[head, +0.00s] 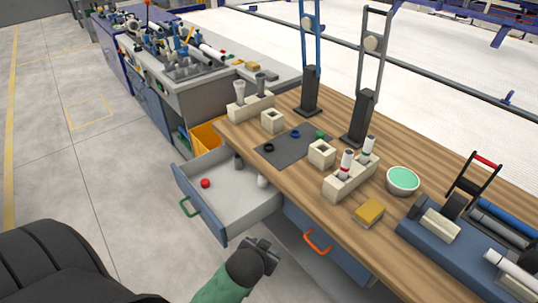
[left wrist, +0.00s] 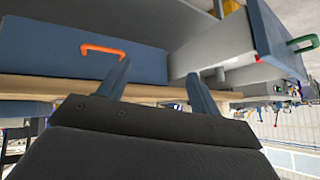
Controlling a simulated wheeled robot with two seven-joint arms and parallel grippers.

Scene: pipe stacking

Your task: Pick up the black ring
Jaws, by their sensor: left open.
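The black ring (head: 269,148) lies flat on the dark grey mat (head: 290,150) on the wooden workbench, near the mat's left corner. A blue ring (head: 295,133) lies on the same mat, farther back. My left gripper (head: 264,243) is low in the head view, in front of the bench between the drawers, well away from the black ring. In the left wrist view its two fingers (left wrist: 160,82) are apart with nothing between them. The black ring cannot be made out in that view. My right gripper is not seen.
An open drawer (head: 228,212) with a green handle (head: 189,207) juts out, holding a red ball (head: 205,183). A drawer with an orange handle (head: 318,243) is beside my gripper. Cream square blocks (head: 272,121) (head: 321,153), a tube holder (head: 349,180) and a bowl (head: 402,181) stand on the bench.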

